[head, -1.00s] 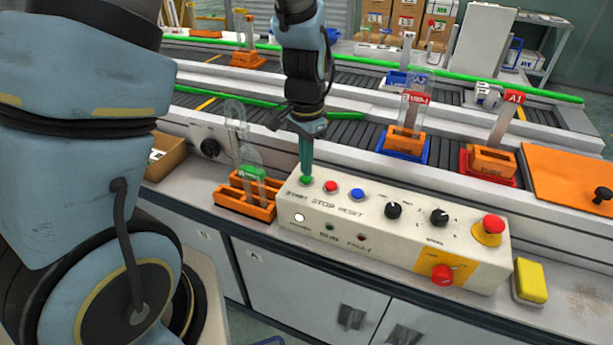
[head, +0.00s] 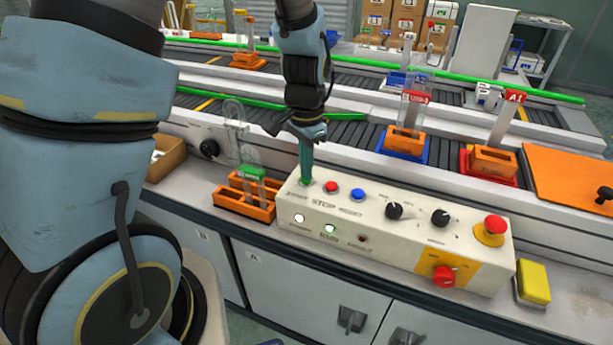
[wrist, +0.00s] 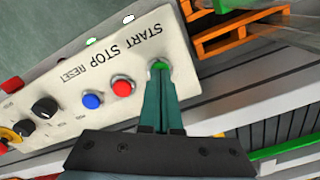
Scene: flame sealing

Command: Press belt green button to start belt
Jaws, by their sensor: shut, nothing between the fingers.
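The white control box (head: 400,225) sits on the counter in front of the belts. Its green START button (head: 304,183) is at the left end of the top row and is mostly covered by my gripper (head: 305,178). My gripper is shut, points down and its tips touch the button. In the wrist view the closed teal fingers (wrist: 158,75) end on the green button (wrist: 160,64), beside the red STOP button (wrist: 122,88) and the blue RESET button (wrist: 92,100). On the box front, the RUN lamp (head: 330,229) glows green.
An orange rack (head: 245,197) with glass tubes stands left of the box. A red emergency knob (head: 490,230) and a yellow block (head: 533,283) are at the right.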

